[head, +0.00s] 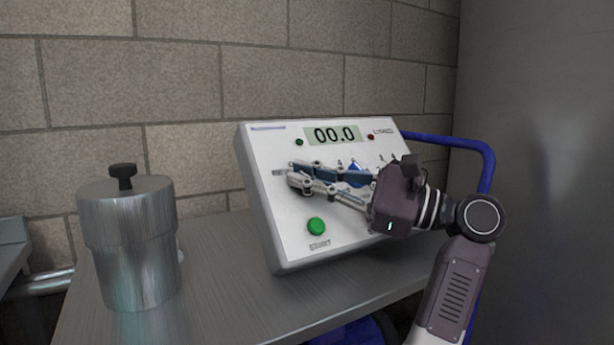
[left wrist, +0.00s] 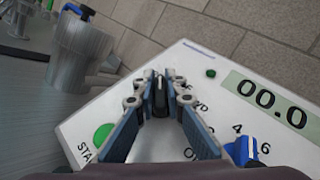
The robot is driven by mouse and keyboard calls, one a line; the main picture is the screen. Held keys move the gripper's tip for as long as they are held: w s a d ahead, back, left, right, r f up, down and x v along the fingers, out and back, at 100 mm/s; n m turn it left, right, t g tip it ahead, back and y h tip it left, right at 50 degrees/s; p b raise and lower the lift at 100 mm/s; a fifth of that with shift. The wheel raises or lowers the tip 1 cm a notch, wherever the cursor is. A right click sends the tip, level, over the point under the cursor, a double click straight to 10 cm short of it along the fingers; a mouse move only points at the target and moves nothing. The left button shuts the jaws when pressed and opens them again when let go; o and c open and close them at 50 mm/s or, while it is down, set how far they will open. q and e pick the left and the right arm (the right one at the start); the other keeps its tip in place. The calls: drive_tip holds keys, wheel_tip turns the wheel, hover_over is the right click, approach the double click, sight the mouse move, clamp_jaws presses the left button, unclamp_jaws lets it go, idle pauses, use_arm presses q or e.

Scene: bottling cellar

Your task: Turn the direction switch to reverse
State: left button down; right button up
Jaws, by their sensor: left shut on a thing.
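The control panel (head: 285,240) is a white, tilted box on the grey bench; it also shows in the left wrist view (left wrist: 75,130). The direction switch (left wrist: 160,97) is a small black knob between my left fingertips in the left wrist view. In the head view the fingers mostly hide it. My left gripper (head: 291,176) reaches across the panel face from the right and is shut on the switch, as the left wrist view also shows (left wrist: 160,88). The switch's setting cannot be read; lettering beside it is partly covered. My right gripper is not in view.
The panel has a display (head: 334,135) reading 00.0, a green start button (head: 316,226) and a blue knob (left wrist: 242,150) close to my fingers. A metal canister (head: 128,245) with a black-knobbed lid stands left. A blue pipe (head: 465,143) runs behind the panel. Bench in between is clear.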

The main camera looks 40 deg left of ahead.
use_arm(q)
drive_tip(key=c, duration=2)
unclamp_jaws()
drive_tip(key=v, duration=1.2)
drive_tip(key=shift+w+d, duration=0.1)
